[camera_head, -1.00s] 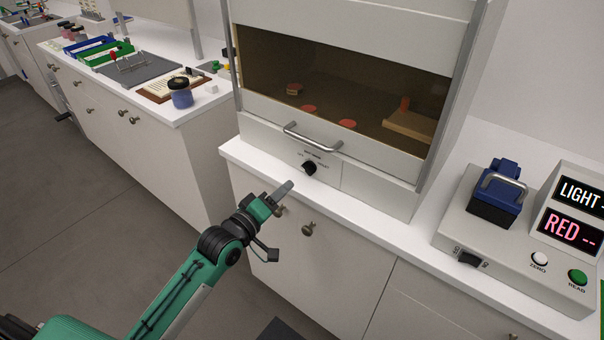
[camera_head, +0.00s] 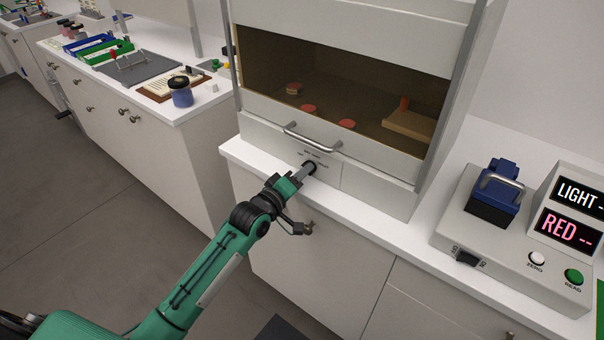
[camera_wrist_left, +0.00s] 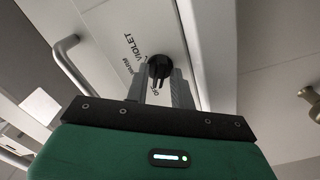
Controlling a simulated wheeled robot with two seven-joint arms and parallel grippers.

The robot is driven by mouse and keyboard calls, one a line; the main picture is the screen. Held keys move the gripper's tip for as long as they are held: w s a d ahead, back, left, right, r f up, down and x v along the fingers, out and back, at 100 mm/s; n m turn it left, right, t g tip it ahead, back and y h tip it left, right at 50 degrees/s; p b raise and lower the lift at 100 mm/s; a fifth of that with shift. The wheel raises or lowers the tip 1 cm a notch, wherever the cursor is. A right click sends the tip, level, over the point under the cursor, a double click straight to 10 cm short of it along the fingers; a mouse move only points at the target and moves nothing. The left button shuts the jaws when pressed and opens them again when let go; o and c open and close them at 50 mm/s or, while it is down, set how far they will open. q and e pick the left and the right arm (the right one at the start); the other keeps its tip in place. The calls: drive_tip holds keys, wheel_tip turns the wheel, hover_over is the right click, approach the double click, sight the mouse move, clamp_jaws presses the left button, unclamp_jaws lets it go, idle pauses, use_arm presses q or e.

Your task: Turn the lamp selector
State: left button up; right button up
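The lamp selector is a round black knob on the white front panel below the cabinet's sash; it shows in the left wrist view (camera_wrist_left: 158,68), with the words "VIOLET" and "WARM" printed beside it. In the head view my left gripper (camera_head: 308,169) covers it. In the left wrist view the two grey fingers (camera_wrist_left: 157,90) stand apart, one to each side of the knob's lower part. I cannot tell whether they touch it. My right gripper is in neither view.
A metal sash handle (camera_head: 312,140) sits just above the panel. Behind the glass lie red-topped discs (camera_head: 347,124) and a wooden block (camera_head: 410,126). A meter with RED readout (camera_head: 564,230) stands at right. A blue jar (camera_head: 181,92) stands on the left counter.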

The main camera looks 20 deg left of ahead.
use_arm(q)
clamp_jaws()
